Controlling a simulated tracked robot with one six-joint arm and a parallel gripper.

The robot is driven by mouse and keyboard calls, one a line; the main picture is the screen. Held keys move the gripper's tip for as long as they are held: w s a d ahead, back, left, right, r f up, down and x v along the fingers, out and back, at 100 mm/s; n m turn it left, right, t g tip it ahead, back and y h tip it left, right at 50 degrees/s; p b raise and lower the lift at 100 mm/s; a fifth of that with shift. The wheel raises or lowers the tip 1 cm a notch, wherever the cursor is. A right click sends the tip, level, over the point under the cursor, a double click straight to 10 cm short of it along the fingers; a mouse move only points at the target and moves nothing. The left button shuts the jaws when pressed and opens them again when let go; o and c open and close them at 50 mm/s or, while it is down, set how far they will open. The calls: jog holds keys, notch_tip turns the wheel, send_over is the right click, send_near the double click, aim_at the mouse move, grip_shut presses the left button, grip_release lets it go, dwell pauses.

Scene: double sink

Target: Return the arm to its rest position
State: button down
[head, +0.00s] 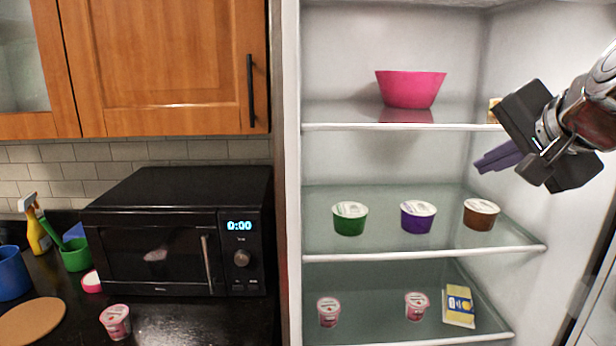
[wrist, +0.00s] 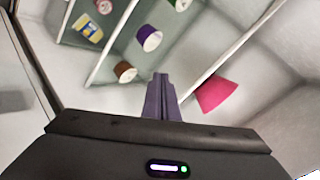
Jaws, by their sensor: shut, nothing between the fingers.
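My gripper (head: 482,165) is at the right of the head view, in front of the open fridge, level with the gap between the top and middle shelves. Its purple fingers are together with nothing between them. They point left and slightly down, apart from the tubs and shelves as far as I can tell. In the wrist view the closed fingers (wrist: 160,84) stick out at the centre, between the brown tub (wrist: 125,72) and the pink bowl (wrist: 216,93).
A pink bowl (head: 411,89) stands on the top shelf. Green (head: 350,220), purple (head: 418,218) and brown (head: 481,216) tubs stand on the middle shelf. Small pink cups and a yellow package (head: 458,306) are below. A black microwave (head: 150,240) stands left on the dark counter.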

jog(key=s+a+f+n+g, duration=0.2)
jog(key=s+a+f+n, duration=0.2)
jog(key=f, duration=0.7)
jog(key=s+a+f+n+g, duration=0.2)
jog(key=s+a+f+n, duration=0.2)
jog(key=s+f, duration=0.3)
jog(key=s+a+f+n+g, duration=0.2)
jog(key=s+a+f+n, duration=0.2)
jog(key=f, duration=1)
jog(key=shift+s+a+f, duration=0.4)
jog(key=shift+s+a, duration=0.1)
jog(key=shift+s, duration=0.15)
